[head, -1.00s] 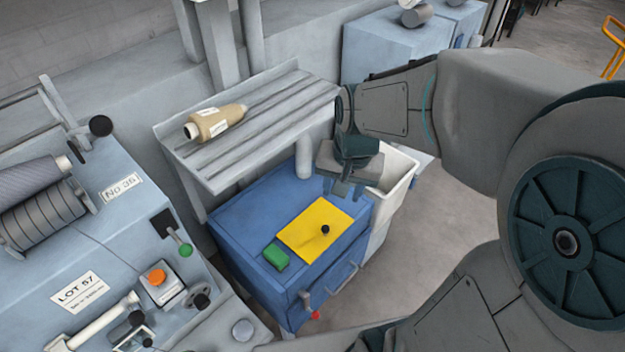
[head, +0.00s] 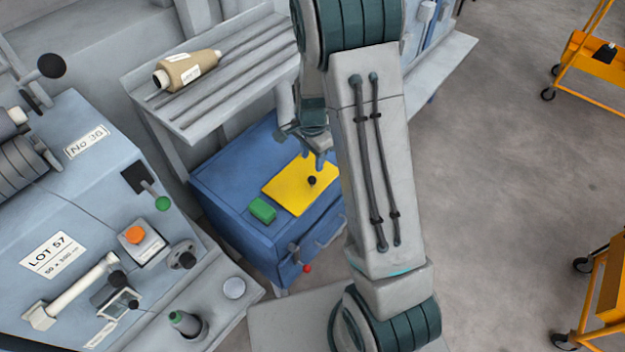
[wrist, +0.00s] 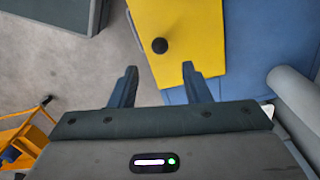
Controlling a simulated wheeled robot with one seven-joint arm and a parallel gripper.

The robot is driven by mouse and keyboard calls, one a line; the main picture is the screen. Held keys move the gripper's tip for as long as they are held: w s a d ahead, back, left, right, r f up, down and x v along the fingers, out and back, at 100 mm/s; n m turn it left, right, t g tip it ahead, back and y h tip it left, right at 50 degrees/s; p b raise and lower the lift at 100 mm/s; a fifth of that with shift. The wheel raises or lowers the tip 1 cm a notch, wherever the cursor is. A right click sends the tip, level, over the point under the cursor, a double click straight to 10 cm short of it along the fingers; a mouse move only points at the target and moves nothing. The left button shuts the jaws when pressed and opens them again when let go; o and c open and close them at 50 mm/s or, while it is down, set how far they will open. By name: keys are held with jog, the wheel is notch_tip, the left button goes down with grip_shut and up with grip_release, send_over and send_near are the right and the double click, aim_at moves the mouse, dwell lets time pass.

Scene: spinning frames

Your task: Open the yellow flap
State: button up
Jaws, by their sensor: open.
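The yellow flap (head: 292,192) lies flat on top of the blue cabinet (head: 225,190), with a black knob (head: 312,180) near its right side. In the wrist view the yellow flap (wrist: 195,35) is ahead of my fingers, and the black knob (wrist: 160,45) stands beyond and between the two tips. My gripper (wrist: 158,70) is open and empty, apart from the knob. In the head view my gripper (head: 318,162) is at the flap's far right corner, partly hidden by my arm.
A green block (head: 262,210) sits on the cabinet left of the flap. A slatted shelf (head: 215,110) with a tan spool (head: 187,72) is behind. A machine (head: 90,200) stands at left. Orange carts (head: 600,300) are at right, with open floor between.

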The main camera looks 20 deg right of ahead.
aim_at(312, 177)
notch_tip(312, 177, down, 10)
jog(key=shift+f, duration=0.25)
grip_shut()
jog(key=shift+r, duration=0.1)
